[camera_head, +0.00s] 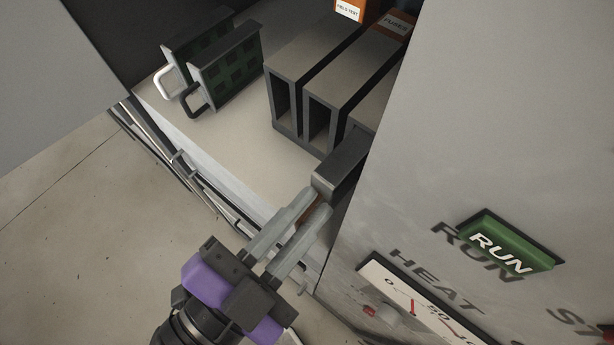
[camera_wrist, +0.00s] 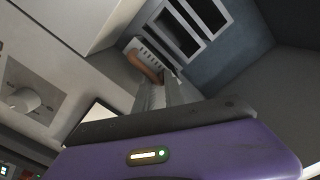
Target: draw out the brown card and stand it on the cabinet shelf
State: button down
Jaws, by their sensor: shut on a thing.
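The brown card (camera_head: 342,163) shows a dark grey top edge and end at the right of the cabinet opening in the head view. Its brown handle (camera_head: 316,213) sits between the fingers of my gripper (camera_head: 308,204), which is shut on it. The brown handle also shows in the wrist view (camera_wrist: 146,68), at my fingertips (camera_wrist: 165,92). The card's far end is close to the slotted rack (camera_head: 306,70); I cannot tell whether it is still in a slot. The cabinet shelf (camera_head: 235,140) lies left of the card.
Two green circuit cards (camera_head: 228,70), one with a white handle and one with a black handle, stand at the shelf's back left. Orange labelled boxes (camera_head: 385,25) sit behind the rack. A grey panel (camera_head: 480,130) with a RUN button borders the right. The shelf's middle is bare.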

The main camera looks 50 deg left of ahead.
jog(key=c, duration=1.3)
grip_release()
jog(key=shift+c, duration=0.2)
jog(key=shift+s, duration=0.1)
jog(key=v, duration=1.1)
jog(key=shift+s, duration=0.4)
